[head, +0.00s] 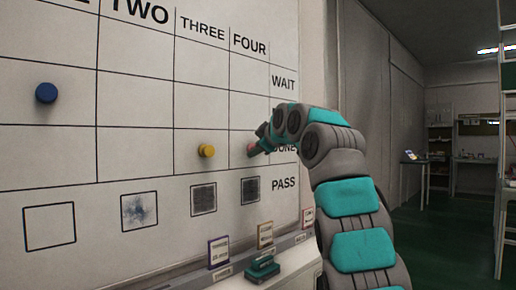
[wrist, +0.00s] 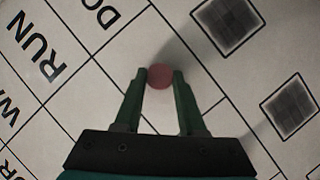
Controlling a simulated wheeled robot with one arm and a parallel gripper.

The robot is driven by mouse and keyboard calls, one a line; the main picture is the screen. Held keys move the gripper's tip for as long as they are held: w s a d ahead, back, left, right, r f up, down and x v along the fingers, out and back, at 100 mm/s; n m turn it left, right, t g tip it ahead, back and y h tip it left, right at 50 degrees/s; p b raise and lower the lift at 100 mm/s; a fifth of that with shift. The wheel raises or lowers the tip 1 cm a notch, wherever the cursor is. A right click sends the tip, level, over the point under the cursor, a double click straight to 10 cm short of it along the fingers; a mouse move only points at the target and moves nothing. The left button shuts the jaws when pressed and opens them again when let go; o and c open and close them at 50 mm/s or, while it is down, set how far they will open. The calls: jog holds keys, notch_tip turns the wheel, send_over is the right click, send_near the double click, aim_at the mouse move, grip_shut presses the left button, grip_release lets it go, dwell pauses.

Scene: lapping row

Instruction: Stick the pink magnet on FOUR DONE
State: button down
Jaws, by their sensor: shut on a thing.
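The pink magnet (wrist: 160,77) sits between the fingertips of my gripper (wrist: 160,82) in the wrist view, held by both fingers. In the head view the magnet (head: 252,150) shows as a small pink edge at the fingertips, over the cell under FOUR in the DONE row of the white board (head: 150,100). The FOUR label (head: 249,43) is clear. The DONE label (head: 286,148) is partly covered by my arm. A shadow runs from the magnet across the board. I cannot tell whether the magnet touches the board.
A yellow magnet (head: 207,151) is under THREE in the DONE row. A blue magnet (head: 46,93) is farther left. Square patches line the board's lower part. Below, a ledge holds small cards (head: 218,252) and a teal object (head: 262,268). Open floor lies at right.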

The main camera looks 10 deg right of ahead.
jog(key=shift+c, duration=2.1)
grip_release()
jog(key=b+v, duration=0.3)
jog(key=v, duration=0.5)
jog(key=s+f+m+g+h, duration=0.1)
jog(key=s+f+m+g, duration=0.45)
jog(key=f, duration=0.85)
jog(key=s+f+m+g+h, duration=0.1)
jog(key=s+f+m+g, duration=0.2)
jog(key=s+f, duration=0.75)
jog(key=s+f+m+g+h, duration=0.1)
jog(key=s+f+m+g, duration=0.3)
jog(key=s+f, duration=2.6)
jog(key=s+g, duration=0.3)
jog(key=shift+d+f+h, duration=0.15)
jog(key=shift+f+h, duration=0.1)
jog(key=shift+h, duration=0.15)
